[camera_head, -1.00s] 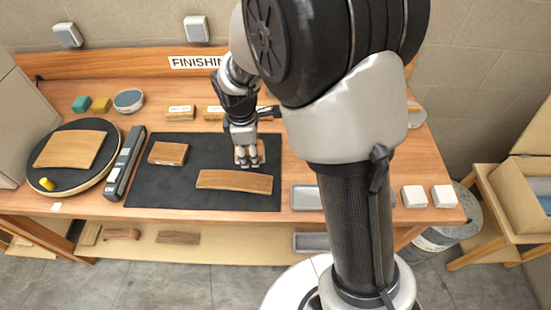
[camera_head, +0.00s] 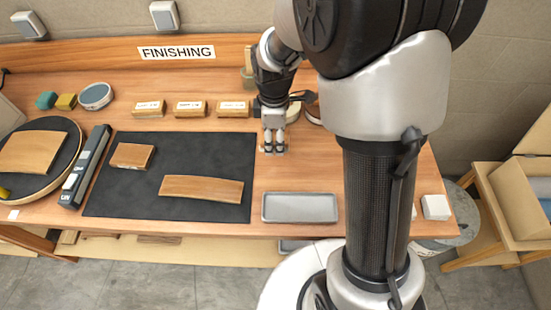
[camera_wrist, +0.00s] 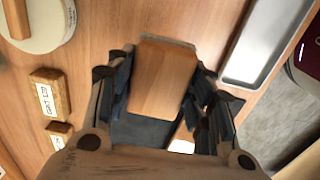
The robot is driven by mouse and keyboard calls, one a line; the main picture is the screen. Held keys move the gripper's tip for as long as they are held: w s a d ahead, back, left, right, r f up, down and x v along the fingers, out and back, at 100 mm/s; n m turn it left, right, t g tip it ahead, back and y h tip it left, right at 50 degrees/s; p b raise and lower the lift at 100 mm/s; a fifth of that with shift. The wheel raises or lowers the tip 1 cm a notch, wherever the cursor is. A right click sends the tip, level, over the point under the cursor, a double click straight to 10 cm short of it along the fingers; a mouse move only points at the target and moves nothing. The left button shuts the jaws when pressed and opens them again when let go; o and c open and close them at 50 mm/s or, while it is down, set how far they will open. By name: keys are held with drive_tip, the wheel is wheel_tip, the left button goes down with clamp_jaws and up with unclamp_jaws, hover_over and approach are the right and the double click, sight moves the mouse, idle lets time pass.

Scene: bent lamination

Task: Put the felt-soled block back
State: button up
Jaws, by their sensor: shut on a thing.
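My gripper (camera_head: 273,149) is over the bare wood of the bench, just right of the black mat (camera_head: 105,200). It is shut on a plain wooden block (camera_wrist: 162,80), which shows between the fingers in the wrist view. A thin grey edge, perhaps felt, shows along the block's far end in that view; its underside is hidden. In the head view the fingers hide most of the block, and I cannot tell whether it touches the bench. Three labelled wooden blocks (camera_head: 190,108) stand in a row behind the mat.
A curved wooden board (camera_head: 201,188) and a wooden block (camera_head: 131,156) lie on the mat. A grey tray (camera_head: 301,207) lies at the front, right of the mat. A round pale item (camera_wrist: 40,30) stands near the labelled blocks. Bare bench lies between mat and tray.

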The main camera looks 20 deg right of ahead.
sight(275, 162)
wheel_tip(275, 162, down, 9)
drive_tip(key=shift+r+b, duration=0.1)
drive_tip(key=shift+b, duration=1.05)
drive_tip(key=o, duration=1.2)
